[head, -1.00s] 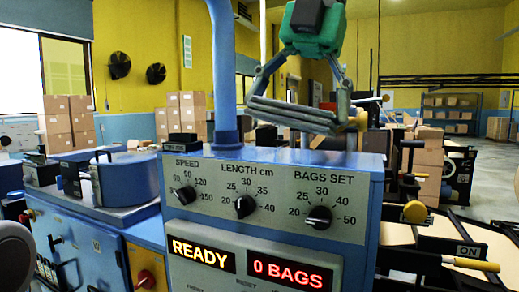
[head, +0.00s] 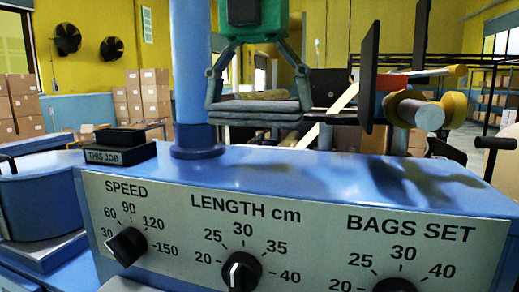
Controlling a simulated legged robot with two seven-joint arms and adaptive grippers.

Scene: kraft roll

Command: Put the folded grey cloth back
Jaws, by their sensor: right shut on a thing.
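The folded grey cloth (head: 255,116) is a flat stack of layers, held level in the air. My right gripper (head: 258,103) has a green body above it. Its two fingers are shut on the cloth, one at each end. The cloth appears above or just behind the back edge of the blue control box's top (head: 270,168); the exact distance is hard to judge. A gap shows between the cloth and the box top. My left gripper is not in view.
A blue post (head: 190,75) rises from the box top, left of the cloth. A small black block labelled THIS JOB (head: 120,147) sits at the top's left end. Dials (head: 240,270) line the front panel. Rollers and dark plates (head: 415,110) stand behind right. The top's middle is clear.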

